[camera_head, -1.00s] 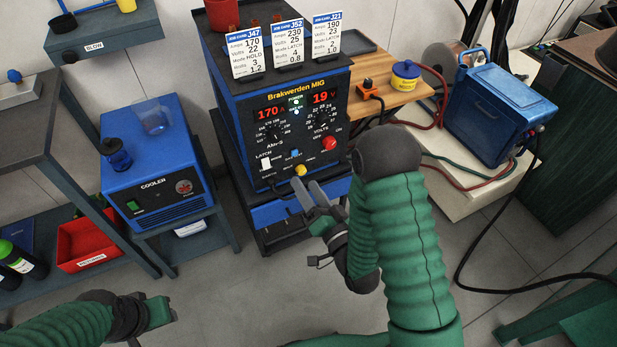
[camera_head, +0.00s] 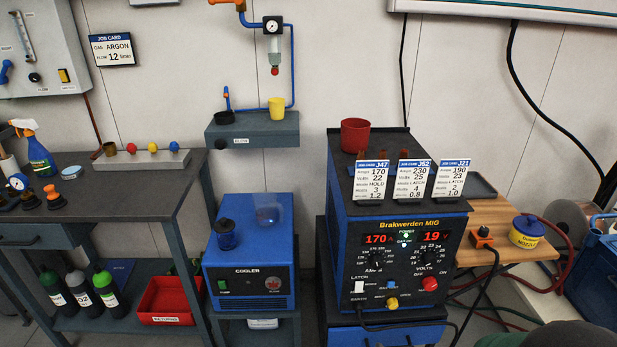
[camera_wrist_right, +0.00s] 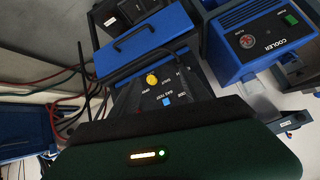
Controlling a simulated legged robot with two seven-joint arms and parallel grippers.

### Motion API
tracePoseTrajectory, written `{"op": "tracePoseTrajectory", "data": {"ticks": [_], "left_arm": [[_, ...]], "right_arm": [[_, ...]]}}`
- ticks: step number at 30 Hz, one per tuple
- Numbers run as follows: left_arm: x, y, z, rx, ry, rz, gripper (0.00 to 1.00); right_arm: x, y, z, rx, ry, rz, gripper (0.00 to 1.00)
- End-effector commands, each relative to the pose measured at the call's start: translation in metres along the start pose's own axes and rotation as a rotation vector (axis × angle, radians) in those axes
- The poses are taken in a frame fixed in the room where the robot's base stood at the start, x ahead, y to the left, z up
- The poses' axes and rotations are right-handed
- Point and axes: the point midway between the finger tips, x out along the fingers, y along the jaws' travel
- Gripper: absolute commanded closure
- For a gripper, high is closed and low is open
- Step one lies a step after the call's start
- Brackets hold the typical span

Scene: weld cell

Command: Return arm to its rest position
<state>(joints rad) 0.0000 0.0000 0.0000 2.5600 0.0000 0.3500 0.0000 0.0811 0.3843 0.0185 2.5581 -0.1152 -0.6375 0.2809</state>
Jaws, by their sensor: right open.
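In the head view only a green piece of my right arm (camera_head: 545,336) shows at the bottom right edge. The dark green body of my right gripper (camera_wrist_right: 180,150), with a small lit strip, fills the bottom of the right wrist view. It is open, and I see nothing held; its fingers are not clear. The Brakwerden MIG welder (camera_head: 400,260) stands at the right of the head view, with its yellow knob and blue button in front of the gripper in the wrist view (camera_wrist_right: 180,85). My left gripper is out of view.
The blue cooler (camera_head: 249,250) stands left of the welder. A dark bench (camera_head: 100,195) stands at the left, with bottles and a red bin (camera_head: 172,301) below. A wooden shelf (camera_head: 495,215) with a yellow tin is at the right. Cables and hoses hang beyond it.

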Motion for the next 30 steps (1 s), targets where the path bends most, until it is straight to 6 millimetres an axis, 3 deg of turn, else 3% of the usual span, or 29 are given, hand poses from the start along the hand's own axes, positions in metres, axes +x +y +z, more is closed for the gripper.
{"op": "tracePoseTrajectory", "data": {"ticks": [12, 15, 20, 27, 30], "left_arm": [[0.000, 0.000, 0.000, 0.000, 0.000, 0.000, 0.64], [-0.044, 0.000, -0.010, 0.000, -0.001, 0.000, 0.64], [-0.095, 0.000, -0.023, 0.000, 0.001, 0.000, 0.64], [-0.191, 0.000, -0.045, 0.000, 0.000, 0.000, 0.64], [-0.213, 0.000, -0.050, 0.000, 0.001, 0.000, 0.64]], "right_arm": [[-0.111, 0.005, 0.072, -0.221, -0.578, 0.094, 0.45], [-0.144, -0.003, 0.043, -0.225, -0.599, 0.095, 0.45], [-0.178, -0.013, 0.006, -0.223, -0.599, 0.095, 0.45], [-0.244, -0.032, -0.065, -0.222, -0.598, 0.096, 0.45], [-0.259, -0.036, -0.080, -0.222, -0.599, 0.096, 0.45]]}}
